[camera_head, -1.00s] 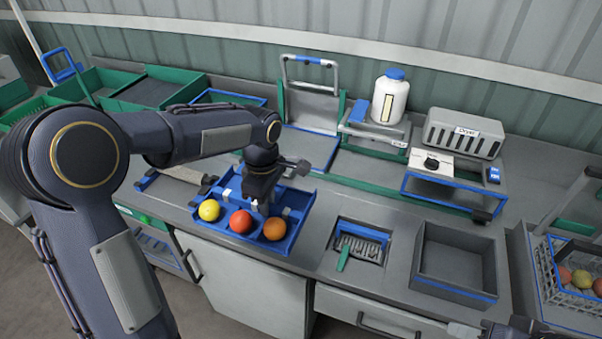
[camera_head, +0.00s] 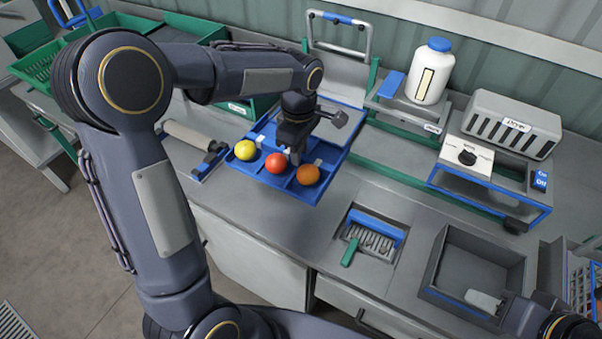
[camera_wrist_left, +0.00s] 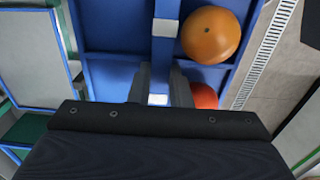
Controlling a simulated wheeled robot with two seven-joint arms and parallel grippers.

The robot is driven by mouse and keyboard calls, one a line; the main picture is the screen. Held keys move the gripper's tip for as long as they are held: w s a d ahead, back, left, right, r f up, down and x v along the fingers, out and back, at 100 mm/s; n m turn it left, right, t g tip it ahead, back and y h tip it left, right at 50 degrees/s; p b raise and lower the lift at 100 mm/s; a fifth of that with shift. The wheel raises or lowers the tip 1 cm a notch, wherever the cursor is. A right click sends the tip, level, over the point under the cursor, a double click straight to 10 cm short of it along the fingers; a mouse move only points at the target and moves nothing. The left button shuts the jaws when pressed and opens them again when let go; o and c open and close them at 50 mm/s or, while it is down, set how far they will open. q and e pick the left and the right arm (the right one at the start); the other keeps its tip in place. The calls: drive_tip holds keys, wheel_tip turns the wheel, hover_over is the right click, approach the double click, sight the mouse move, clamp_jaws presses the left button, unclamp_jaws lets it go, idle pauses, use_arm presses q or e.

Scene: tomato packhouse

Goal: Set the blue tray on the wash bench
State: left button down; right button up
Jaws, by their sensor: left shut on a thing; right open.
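The blue tray (camera_head: 276,186) is divided into compartments. A yellow tomato (camera_head: 245,150), a red tomato (camera_head: 276,163) and an orange tomato (camera_head: 308,174) lie along its front side. My left gripper (camera_head: 294,150) points down into the tray and is shut on its middle bar; the wrist view shows the fingers (camera_wrist_left: 160,88) around this blue bar (camera_wrist_left: 165,40). I cannot tell whether the tray touches the grey bench (camera_head: 350,190) beneath. My right gripper (camera_head: 487,301) shows only partly at the lower right, open, over a grey bin.
A roller (camera_head: 195,138) lies left of the tray. A white bottle (camera_head: 430,72) and a slotted grey box (camera_head: 512,122) stand behind. Green crates (camera_head: 185,25) fill the back left.

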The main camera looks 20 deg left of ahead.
use_arm(q)
drive_tip(key=shift+w+f+b, duration=0.1)
drive_tip(key=shift+f+b, duration=6.55)
drive_tip(key=shift+f, duration=1.35)
drive_tip(key=shift+f+b, duration=0.4)
drive_tip(key=shift+f, duration=0.1)
drive_tip(key=c, duration=1.3)
unclamp_jaws()
drive_tip(key=shift+c, duration=1.4)
drive_tip(key=shift+r, duration=0.15)
wheel_tip(320, 180, up, 7)
drive_tip(key=p, duration=0.5)
drive_tip(key=shift+p, duration=0.3)
